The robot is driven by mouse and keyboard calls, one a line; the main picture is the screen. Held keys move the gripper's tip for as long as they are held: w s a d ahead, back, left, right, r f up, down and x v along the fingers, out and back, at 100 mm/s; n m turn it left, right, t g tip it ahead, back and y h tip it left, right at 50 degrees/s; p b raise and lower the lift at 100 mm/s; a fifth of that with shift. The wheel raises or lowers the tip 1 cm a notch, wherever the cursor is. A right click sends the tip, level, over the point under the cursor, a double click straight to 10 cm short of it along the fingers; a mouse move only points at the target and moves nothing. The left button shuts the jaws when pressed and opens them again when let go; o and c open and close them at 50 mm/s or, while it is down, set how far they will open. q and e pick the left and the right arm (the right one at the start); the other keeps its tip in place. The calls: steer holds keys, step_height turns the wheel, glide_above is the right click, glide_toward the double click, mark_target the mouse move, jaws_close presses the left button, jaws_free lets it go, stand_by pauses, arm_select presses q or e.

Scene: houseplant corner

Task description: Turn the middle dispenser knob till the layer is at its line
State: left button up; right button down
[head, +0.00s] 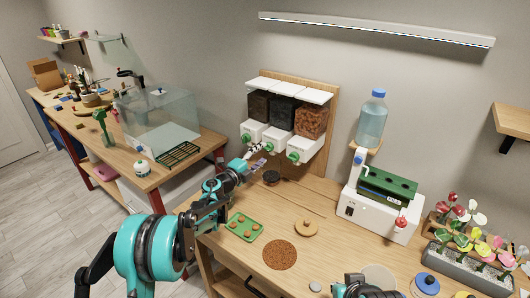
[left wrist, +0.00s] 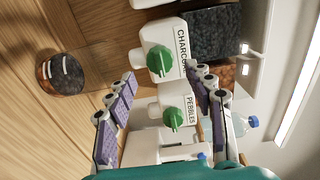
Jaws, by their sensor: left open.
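The dispenser on the wall has three bins with green knobs. Its middle knob (head: 269,147) is partly behind my gripper in the head view. In the left wrist view, the middle knob (left wrist: 159,59) sits beside the CHARCOAL label. The PEBBLES knob (left wrist: 173,117) is the right-hand one. My left gripper (head: 257,152) is open and empty, its purple-padded fingers (left wrist: 165,80) spread on either side of the knobs, apart from them. A glass jar (head: 271,178) stands on the bench below. In the left wrist view, the jar (left wrist: 62,73) shows brown and dark contents and white marks.
A green tray (head: 244,228), a wooden lid (head: 306,228) and a brown round mat (head: 281,255) lie on the bench. A white machine with a water bottle (head: 372,120) stands at right. A glass tank (head: 160,125) is on the left table.

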arm_select(q)
steer(key=v, duration=0.8)
steer(key=shift+s, duration=0.15)
steer(key=shift+a, duration=0.1)
steer(key=s+a+r+n+t+y, duration=0.3)
steer(key=a+r+n+t+y, duration=0.25)
steer(key=r, duration=0.55)
steer(key=s+a+r+n+g+y, duration=0.2)
steer(key=s+a+n+g+y, duration=0.1)
steer(key=s+a+n+y, duration=0.55)
steer(key=s+d+f+n+g+h, duration=0.1)
steer(key=s+f+n+g, duration=0.2)
steer(key=s+f, duration=0.3)
steer(key=s+d+f+n+g+h, duration=0.1)
steer(key=s+f+n+g, duration=0.2)
steer(key=s, duration=1.1)
steer(key=s+d+f+n+g+h, duration=0.1)
steer(key=s+f+n+g, duration=0.3)
steer(key=s+f, duration=0.5)
steer(key=shift+s+f+n, duration=0.2)
steer(key=shift+s+n, duration=0.2)
steer(key=shift+n, duration=0.2)
